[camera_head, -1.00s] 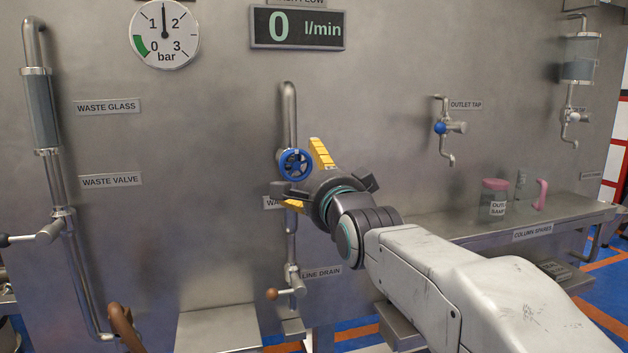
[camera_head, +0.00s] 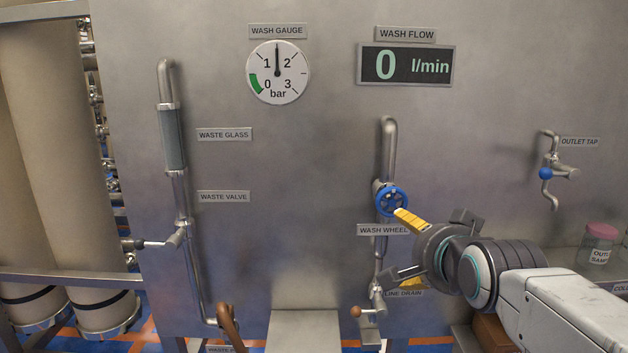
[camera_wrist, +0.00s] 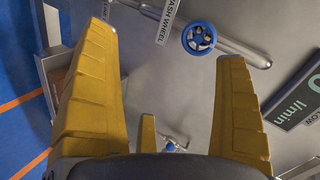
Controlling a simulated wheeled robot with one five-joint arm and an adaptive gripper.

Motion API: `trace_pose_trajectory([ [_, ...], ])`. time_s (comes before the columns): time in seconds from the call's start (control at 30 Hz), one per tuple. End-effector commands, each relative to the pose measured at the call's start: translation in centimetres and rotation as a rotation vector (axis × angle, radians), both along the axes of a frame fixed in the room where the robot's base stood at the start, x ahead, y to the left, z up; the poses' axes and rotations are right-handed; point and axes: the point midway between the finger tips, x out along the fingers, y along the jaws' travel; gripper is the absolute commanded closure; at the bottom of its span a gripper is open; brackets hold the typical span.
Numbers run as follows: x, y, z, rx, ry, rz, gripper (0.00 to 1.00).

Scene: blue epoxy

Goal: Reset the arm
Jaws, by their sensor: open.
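My gripper (camera_head: 408,252) is in the lower right of the head view, at the end of my white arm. Its yellow fingers (camera_wrist: 165,95) are spread wide in the wrist view, with nothing between them. The blue wash wheel (camera_head: 391,200) is on a vertical pipe just up and left of the gripper. The wheel also shows at the top of the wrist view (camera_wrist: 199,38), beyond the fingertips and apart from them. The gripper hides part of the line drain label.
The steel panel holds the wash gauge (camera_head: 278,72), a flow display (camera_head: 405,65) reading 0 l/min, the waste valve (camera_head: 175,238) and the outlet tap (camera_head: 550,172). A pink-lidded jar (camera_head: 599,244) stands at right. Large beige cylinders (camera_head: 55,150) stand at far left.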

Motion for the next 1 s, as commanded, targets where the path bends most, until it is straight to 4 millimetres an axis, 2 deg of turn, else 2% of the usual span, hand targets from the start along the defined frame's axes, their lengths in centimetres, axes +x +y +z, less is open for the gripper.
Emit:
trace_pose_trajectory([
  [0.03,-1.1,0.0,1.7,-0.046,0.044,0.025,0.08],
  [0.27,-6.4,0.1,2.3,-0.259,0.249,0.174,0.08],
  [0.7,-17.9,0.2,4.6,-0.567,0.596,0.558,0.08],
  [0.8,-20.0,0.2,5.0,-0.608,0.650,0.637,0.08],
  [1.0,-22.9,0.3,5.5,-0.657,0.715,0.749,0.08],
])
